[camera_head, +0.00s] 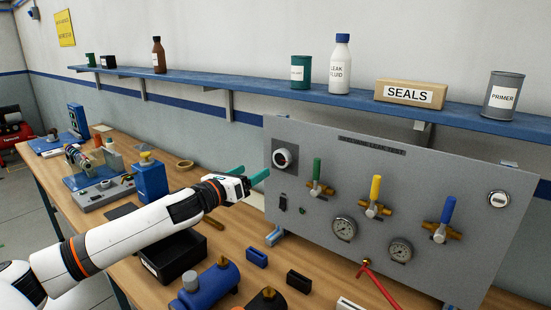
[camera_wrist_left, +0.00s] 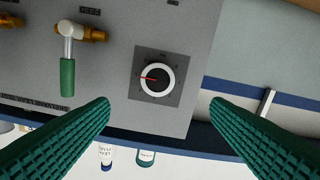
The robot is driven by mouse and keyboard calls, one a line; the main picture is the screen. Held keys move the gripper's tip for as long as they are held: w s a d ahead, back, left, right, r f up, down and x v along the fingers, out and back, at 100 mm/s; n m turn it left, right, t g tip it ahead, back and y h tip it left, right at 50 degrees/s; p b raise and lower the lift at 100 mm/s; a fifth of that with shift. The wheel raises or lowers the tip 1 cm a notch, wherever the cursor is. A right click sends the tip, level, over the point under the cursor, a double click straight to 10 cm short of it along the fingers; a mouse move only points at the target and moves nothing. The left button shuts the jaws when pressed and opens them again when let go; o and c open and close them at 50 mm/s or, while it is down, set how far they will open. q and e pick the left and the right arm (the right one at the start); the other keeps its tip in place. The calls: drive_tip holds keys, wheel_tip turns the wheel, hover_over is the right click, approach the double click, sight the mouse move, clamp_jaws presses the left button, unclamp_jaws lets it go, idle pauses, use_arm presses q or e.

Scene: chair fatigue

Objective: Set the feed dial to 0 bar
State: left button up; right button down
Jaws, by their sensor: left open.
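The feed dial (camera_head: 282,158) is at the upper left of the upright grey panel (camera_head: 330,180). In the left wrist view the dial (camera_wrist_left: 155,78) shows a black knob in a white ring on a dark square plate. A red pointer on it points left in that view, which is upside down. The scale figures are too small to read. My left gripper (camera_head: 253,174) is open and empty, with its green fingers just short of the panel near the dial. In the wrist view its fingertips (camera_wrist_left: 160,103) stand apart, on either side below the dial. My right gripper is not in view.
The panel carries green (camera_head: 317,170), yellow (camera_head: 375,190) and blue (camera_head: 447,212) valve handles and gauges (camera_head: 344,228). A blue shelf (camera_head: 270,92) with bottles and cans runs above. Below my arm are a black bin (camera_head: 176,255) and a blue cylinder (camera_head: 212,284) on the bench.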

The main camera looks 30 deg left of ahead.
sight(280, 159)
use_arm(q)
drive_tip(key=w+p, duration=0.1)
drive_tip(key=w, duration=0.2)
drive_tip(key=w+p, duration=0.2)
drive_tip(key=w, duration=0.1)
drive_tip(key=w+d+p, duration=0.1)
drive_tip(key=w, duration=0.3)
drive_tip(key=shift+d+f, duration=0.1)
drive_tip(key=shift+w+f, duration=0.1)
drive_tip(key=shift+w, duration=0.35)
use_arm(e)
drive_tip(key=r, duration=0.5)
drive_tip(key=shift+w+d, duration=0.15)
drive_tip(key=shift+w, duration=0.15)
use_arm(q)
drive_tip(key=shift+s, duration=0.1)
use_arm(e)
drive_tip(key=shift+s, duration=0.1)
use_arm(q)
drive_tip(key=c, duration=1)
drive_tip(key=shift+p, duration=0.35)
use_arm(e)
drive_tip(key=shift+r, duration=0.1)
